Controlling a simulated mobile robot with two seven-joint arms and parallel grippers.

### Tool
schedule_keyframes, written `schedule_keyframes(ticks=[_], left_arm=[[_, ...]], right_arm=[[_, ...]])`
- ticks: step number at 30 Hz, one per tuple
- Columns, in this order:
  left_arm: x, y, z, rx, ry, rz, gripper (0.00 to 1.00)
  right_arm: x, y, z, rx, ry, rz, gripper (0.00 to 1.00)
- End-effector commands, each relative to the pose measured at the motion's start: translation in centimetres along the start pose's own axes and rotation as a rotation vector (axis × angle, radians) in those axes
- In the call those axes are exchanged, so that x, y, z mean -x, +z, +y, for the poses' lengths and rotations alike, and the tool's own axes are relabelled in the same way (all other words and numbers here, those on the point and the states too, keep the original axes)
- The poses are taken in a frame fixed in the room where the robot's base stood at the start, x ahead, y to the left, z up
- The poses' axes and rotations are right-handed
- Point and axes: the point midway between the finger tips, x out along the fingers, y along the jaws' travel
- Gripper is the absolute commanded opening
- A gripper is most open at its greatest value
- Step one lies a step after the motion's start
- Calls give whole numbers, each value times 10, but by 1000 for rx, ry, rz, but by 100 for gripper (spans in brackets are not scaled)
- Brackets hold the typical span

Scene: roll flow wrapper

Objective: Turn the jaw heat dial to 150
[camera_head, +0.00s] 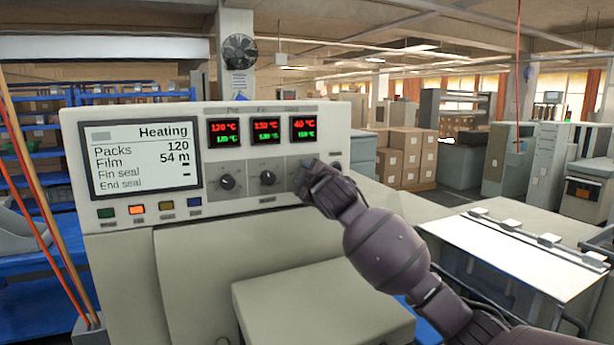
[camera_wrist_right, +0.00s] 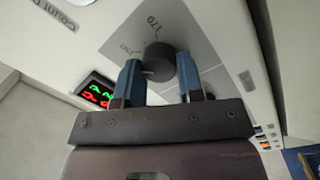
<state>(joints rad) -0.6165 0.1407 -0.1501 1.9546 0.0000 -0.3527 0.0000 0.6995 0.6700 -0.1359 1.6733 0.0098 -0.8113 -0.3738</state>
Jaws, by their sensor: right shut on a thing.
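The control panel (camera_head: 75,160) stands ahead of me in the head view. Two black dials, the left one (camera_head: 227,182) and the middle one (camera_head: 267,178), show on it. My right gripper (camera_head: 305,176) is at the rightmost dial position, under the right temperature display (camera_head: 304,129), and hides that dial in the head view. In the right wrist view the black jaw heat dial (camera_wrist_right: 159,60) sits between the blue fingers of my right gripper (camera_wrist_right: 159,72), shut on it. A printed 170 shows beside the dial; its pointer is not clear. My left gripper is not in view.
The right display reads about 40 °C in red, with a small green line below. A screen (camera_head: 140,158) reads Heating. Coloured buttons (camera_head: 137,210) line the panel's lower left. A pale machine cover (camera_head: 320,300) lies below the panel; a white table (camera_head: 510,255) stands at right.

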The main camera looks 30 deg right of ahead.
Motion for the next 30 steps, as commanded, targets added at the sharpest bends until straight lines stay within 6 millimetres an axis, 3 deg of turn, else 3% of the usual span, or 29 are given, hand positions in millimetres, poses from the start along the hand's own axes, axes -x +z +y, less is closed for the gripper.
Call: schedule_keyframes(ticks=[12, 29, 30], left_arm=[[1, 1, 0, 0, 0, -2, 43], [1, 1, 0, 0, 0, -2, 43], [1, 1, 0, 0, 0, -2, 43]], right_arm=[[0, 0, 0, -203, -10, -12, 11], [0, 0, 1, -234, -12, -14, 11], [0, 0, 1, -234, -12, -14, 36]])
